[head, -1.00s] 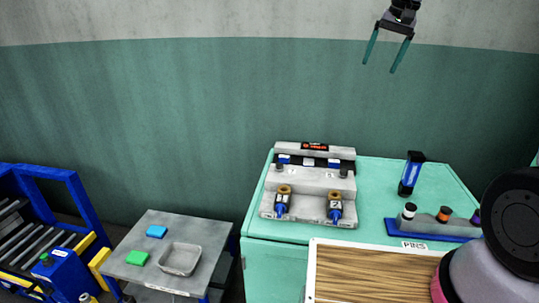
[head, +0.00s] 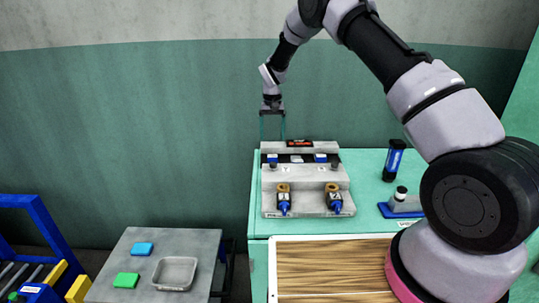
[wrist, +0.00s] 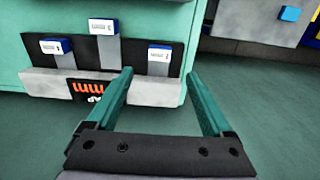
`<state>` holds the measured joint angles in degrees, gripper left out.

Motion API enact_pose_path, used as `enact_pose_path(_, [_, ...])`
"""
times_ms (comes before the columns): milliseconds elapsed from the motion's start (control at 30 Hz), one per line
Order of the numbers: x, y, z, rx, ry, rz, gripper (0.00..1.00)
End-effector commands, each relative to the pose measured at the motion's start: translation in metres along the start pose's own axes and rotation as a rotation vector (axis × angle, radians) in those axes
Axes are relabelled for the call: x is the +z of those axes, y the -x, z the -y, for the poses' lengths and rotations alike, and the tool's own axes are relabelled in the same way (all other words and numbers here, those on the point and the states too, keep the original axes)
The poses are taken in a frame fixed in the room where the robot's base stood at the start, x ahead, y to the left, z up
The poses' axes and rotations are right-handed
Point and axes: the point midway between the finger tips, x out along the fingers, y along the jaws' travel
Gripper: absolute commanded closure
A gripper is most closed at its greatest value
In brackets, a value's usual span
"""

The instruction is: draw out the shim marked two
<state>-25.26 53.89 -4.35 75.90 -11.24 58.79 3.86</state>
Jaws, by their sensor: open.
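The grey stepped press block (head: 305,203) stands on the green bench. Three shim tabs with blue ends and white labels show at its back: left (head: 272,158), middle (head: 296,158) and right (head: 321,158). The wrist view shows the tabs flipped: left (wrist: 56,47), middle (wrist: 103,27) and right (wrist: 159,52), each on a grey strip. Their marks are too small to read surely, so I cannot tell which is two. My gripper (head: 272,138) is open and empty, pointing down above the block's back left. In the wrist view my fingertips (wrist: 160,72) lie either side of the right-hand tab's line, apart from it.
Two blue plungers with brass collars (head: 284,195) (head: 334,195) stand on the block's front. A wooden board (head: 330,270) lies in front. A side table with a tray (head: 175,273) is at left.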

Motion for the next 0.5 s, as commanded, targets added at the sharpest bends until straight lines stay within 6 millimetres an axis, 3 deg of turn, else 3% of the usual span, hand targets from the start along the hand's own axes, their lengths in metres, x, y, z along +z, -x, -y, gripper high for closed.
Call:
enact_pose_path(300, [0.001,-0.061,-0.001,0.001,0.000,0.004,0.15])
enact_pose_path(500, [0.001,-0.085,-0.001,0.000,-0.001,0.003,0.15])
